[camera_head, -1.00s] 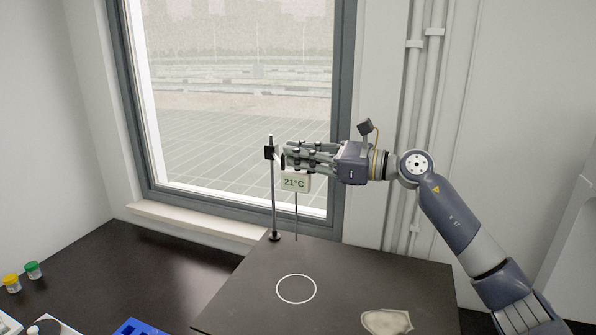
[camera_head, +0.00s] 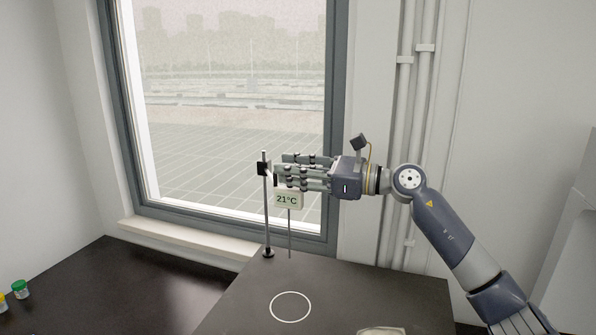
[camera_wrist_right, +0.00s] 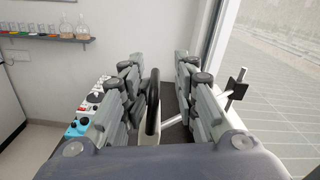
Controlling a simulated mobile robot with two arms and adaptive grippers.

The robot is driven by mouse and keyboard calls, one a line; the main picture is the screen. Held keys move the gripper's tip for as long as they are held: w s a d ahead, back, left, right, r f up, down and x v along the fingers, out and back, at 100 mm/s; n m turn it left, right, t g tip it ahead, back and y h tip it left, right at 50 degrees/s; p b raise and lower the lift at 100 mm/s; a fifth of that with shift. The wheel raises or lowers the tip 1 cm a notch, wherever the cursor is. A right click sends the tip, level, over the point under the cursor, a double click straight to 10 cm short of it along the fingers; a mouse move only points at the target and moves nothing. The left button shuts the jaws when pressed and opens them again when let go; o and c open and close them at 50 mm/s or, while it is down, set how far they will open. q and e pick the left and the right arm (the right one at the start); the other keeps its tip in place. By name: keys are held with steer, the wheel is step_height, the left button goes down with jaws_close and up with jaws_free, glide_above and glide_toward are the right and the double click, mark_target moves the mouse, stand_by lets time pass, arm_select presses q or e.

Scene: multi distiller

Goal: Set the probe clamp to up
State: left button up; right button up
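The probe clamp is a black block (camera_head: 263,168) high on a thin upright metal stand rod (camera_head: 267,215). A pale probe box (camera_head: 288,199) showing 21°C hangs beside the rod, with a thin probe below it. My right gripper (camera_head: 279,171) reaches in from the right, just above the box and beside the clamp. In the right wrist view its fingers (camera_wrist_right: 156,93) are spread, with a black upright handle (camera_wrist_right: 153,100) between them and gaps on both sides. The clamp block (camera_wrist_right: 238,90) stands right of the fingers there. My left gripper is out of view.
The stand rises from a dark platform (camera_head: 350,290) with a white circle on it. A window (camera_head: 230,120) is close behind. A green-capped jar (camera_head: 20,289) stands on the bench at left. In the wrist view, a shelf (camera_wrist_right: 45,37) holds glassware.

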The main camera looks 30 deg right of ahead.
steer(key=shift+s+d+r, duration=0.25)
steer(key=shift+s+d, duration=0.05)
steer(key=v, duration=1.1)
steer(key=shift+f, duration=0.2)
